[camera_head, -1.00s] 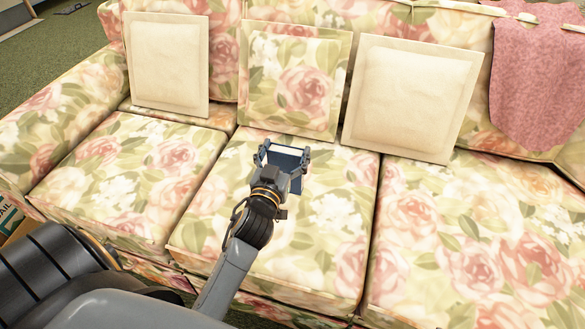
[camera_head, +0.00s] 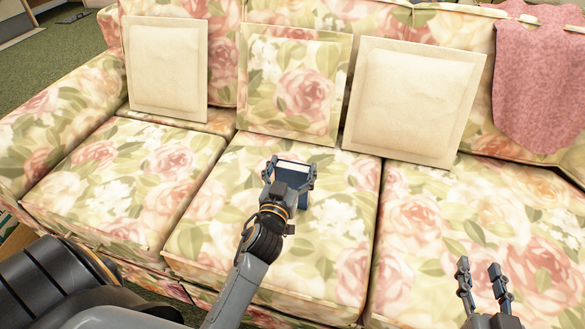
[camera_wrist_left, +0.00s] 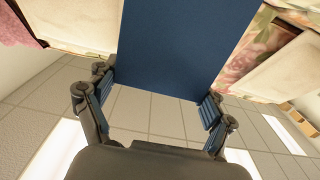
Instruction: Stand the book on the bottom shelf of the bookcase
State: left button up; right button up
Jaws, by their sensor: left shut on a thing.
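The book (camera_wrist_left: 185,50) is a blue slab filling the top middle of the left wrist view, between my left gripper's fingers. In the head view, the book (camera_head: 293,164) shows only a pale edge and some blue, mostly hidden by the hand. My left gripper (camera_head: 290,174) is shut on it, in front of the sofa's middle seat. The left wrist view also shows both fingers of the left gripper (camera_wrist_left: 150,105) against the book's sides. My right gripper (camera_head: 480,272) is at the lower right, fingers apart and empty. I cannot make out the bookcase.
A floral sofa (camera_head: 420,235) fills most of the head view. Two cream cushions (camera_head: 168,68) (camera_head: 412,95) and a floral cushion (camera_head: 293,85) lean on its back. A pink throw (camera_head: 545,85) hangs at the right. Green carpet (camera_head: 60,52) shows at the upper left.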

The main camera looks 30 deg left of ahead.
pick_arm(q)
jog(key=shift+f, duration=0.1)
jog(key=o, duration=1.6)
jog(key=shift+c, duration=0.2)
jog(key=shift+o, duration=0.2)
